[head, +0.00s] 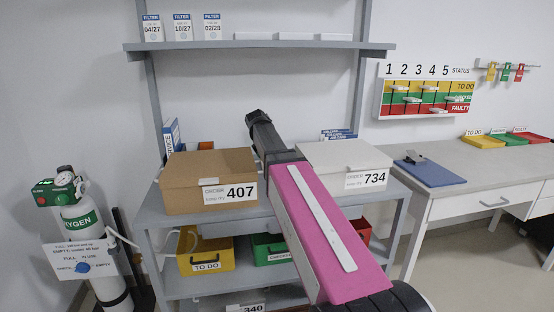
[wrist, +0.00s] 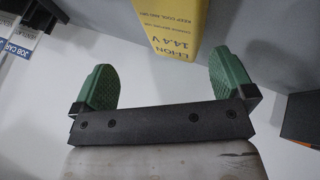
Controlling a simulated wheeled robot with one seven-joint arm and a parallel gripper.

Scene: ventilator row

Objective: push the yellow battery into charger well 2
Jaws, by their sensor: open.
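The yellow battery (wrist: 170,28), marked LI-ION 14.4 V, shows at the top of the wrist view and is cut off by the frame edge. My gripper (wrist: 164,80) is open, with its two green fingers spread wide. The battery's near end lies beyond and between the fingertips, nearer the right one. A gap shows on the left; whether the right finger touches it I cannot tell. The head view shows my arm reaching toward the shelf unit, but not the battery or the gripper's fingers. Charger well 2 is not visible in either view.
A brown box (head: 205,174) marked 407 and a white box (head: 345,158) marked 734 stand on the shelf unit on either side of my arm. Yellow (head: 205,256) and green bins sit below. An oxygen cylinder (head: 85,235) stands left, a desk (head: 470,180) right.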

